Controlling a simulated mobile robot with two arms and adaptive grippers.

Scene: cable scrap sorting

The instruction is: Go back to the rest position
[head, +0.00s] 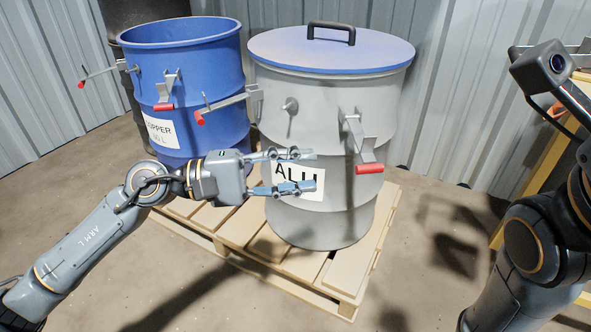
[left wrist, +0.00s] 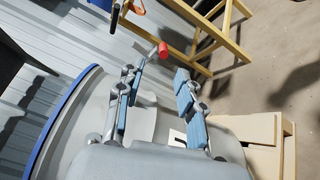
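My left gripper (head: 314,171) is open and empty in the middle of the head view, in front of the grey drum's label. Its two blue-padded fingers (left wrist: 160,95) stand apart in the left wrist view, with nothing between them. My right arm (head: 540,235) is raised at the right edge of the head view. A camera on it shows at the top, but its gripper fingers are not clearly visible.
A grey drum (head: 325,105) with a blue lid (head: 335,50) and a blue open drum (head: 190,75) stand on a wooden pallet (head: 350,285). Red-tipped clamp levers stick out from both drums. A yellow wooden frame (head: 545,160) stands at the right. Floor between pallet and right arm is clear.

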